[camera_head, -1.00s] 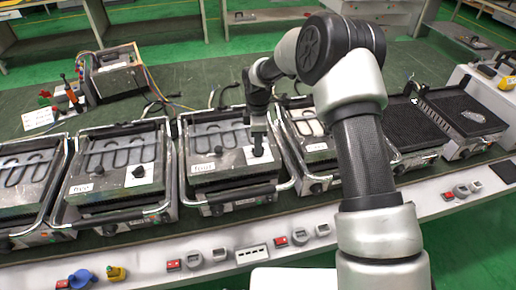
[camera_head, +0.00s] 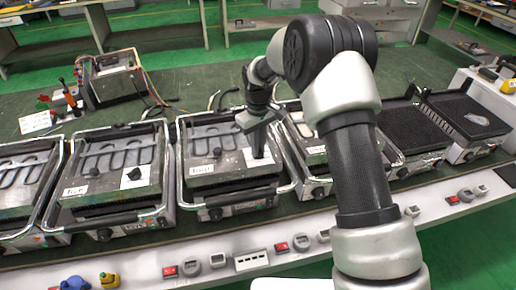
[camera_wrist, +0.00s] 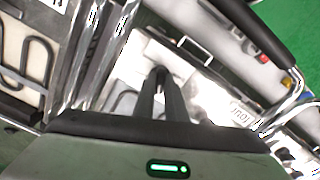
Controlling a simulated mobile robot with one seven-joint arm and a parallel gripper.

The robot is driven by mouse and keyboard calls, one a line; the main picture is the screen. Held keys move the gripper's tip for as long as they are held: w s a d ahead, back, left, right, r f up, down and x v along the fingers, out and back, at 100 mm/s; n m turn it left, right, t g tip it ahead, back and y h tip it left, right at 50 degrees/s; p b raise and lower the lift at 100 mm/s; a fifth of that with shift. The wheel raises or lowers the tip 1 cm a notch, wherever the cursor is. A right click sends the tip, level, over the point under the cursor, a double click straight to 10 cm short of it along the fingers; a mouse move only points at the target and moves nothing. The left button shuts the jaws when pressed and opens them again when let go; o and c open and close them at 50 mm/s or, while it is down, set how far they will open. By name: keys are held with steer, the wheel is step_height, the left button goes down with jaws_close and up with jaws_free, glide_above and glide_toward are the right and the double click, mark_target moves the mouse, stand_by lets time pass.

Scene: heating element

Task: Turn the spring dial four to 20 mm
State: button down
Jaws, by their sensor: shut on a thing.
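The heating unit labelled four (camera_head: 222,180) is in the middle of the row in the head view, with its label (camera_head: 201,169) at the front left of its top. A white dial plate (camera_head: 248,162) sits at the right of that top. My gripper (camera_head: 258,155) points down onto this plate, its fingers close together at the dial. In the wrist view the fingertips (camera_wrist: 160,72) meet over the white plate (camera_wrist: 153,52). The spring dial itself is almost wholly hidden between the fingers, so its pointer and setting cannot be read.
A similar unit with a dark dial (camera_head: 134,174) on a white plate stands to the left. Another unit (camera_head: 310,150) is on the right, partly behind my arm. A metal frame with a front handle bar (camera_head: 240,197) surrounds the unit. Switches (camera_head: 281,248) line the bench front.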

steer(key=m, duration=0.4)
steer(key=shift+m+b, duration=0.3)
steer(key=m, duration=0.3)
steer(key=shift+m, duration=0.4)
steer(key=m, duration=0.4)
steer(key=shift+m, duration=2.1)
steer(key=c, duration=1.8)
jaws_free()
step_height(320, 180, up, 18)
steer(key=p, duration=0.1)
steer(key=shift+f, duration=0.25)
